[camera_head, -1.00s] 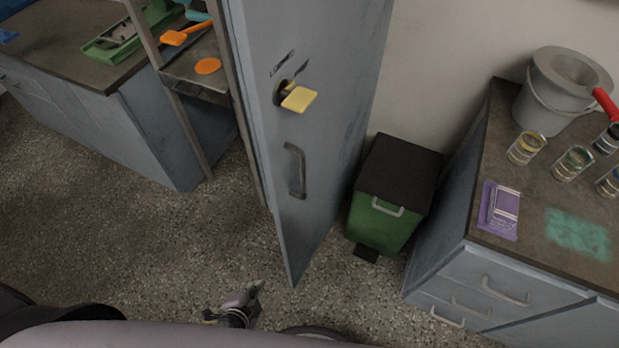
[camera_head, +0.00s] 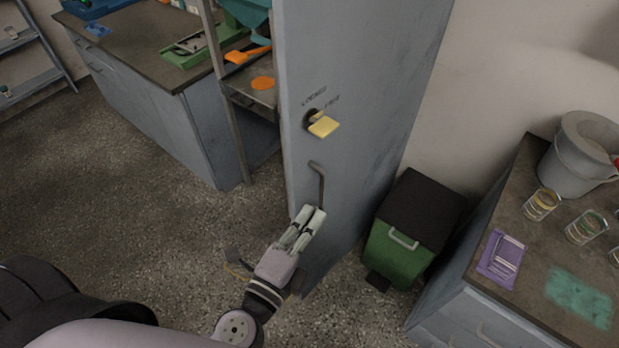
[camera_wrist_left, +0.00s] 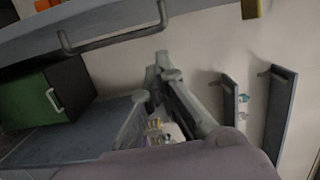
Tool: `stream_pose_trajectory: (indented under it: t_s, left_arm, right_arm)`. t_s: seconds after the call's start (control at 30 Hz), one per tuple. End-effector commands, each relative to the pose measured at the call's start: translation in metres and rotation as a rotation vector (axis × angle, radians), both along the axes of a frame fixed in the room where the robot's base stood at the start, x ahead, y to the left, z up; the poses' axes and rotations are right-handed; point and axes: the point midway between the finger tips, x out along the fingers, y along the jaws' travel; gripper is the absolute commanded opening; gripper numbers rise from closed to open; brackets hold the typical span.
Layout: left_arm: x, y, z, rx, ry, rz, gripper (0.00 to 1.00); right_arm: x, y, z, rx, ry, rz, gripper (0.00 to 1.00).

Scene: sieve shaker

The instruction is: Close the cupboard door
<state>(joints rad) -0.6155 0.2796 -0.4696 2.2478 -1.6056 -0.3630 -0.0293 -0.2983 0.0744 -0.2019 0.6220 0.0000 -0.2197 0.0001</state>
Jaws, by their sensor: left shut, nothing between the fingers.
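The cupboard door (camera_head: 362,100) is grey-blue and stands swung open in the head view, with a yellow tag or key (camera_head: 323,126) at its lock. Its dark bar handle (camera_head: 318,180) is below the lock, its lower part hidden behind my left gripper. My left gripper (camera_head: 313,212) is shut and empty, its fingers at the handle's lower end; I cannot tell whether they touch the door. In the left wrist view, the door (camera_wrist_left: 100,22) crosses the top, with the handle (camera_wrist_left: 115,38) close to the fingertips (camera_wrist_left: 160,65). My right gripper does not show.
A green bin with a black lid (camera_head: 415,222) stands right of the door. A counter (camera_head: 515,225) with a bucket (camera_head: 580,155), several glass jars and a purple packet (camera_head: 501,257) is at the right. Shelves with orange tools (camera_head: 262,83) stand left of the door. Floor at left is clear.

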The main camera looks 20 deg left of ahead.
Motion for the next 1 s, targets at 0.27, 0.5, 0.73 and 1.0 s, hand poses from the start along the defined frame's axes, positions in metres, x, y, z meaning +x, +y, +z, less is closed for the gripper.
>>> stream_pose_trajectory:
  t_s: [0.27, 0.5, 0.73, 1.0]
  left_arm:
    - [0.059, -0.01, 0.007, 0.0, -0.002, 0.001, 0.0]
    - [0.072, 0.019, 0.001, 0.002, 0.001, 0.0, 0.0]
    - [0.075, 0.026, 0.0, -0.002, 0.001, 0.0, 0.0]
    - [0.075, 0.027, 0.0, -0.002, 0.001, 0.0, 0.0]
  right_arm:
    - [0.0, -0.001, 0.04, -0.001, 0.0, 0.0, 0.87]
    - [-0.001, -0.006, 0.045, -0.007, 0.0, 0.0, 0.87]
    - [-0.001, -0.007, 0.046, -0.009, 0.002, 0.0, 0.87]
    - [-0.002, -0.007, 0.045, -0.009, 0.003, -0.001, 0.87]
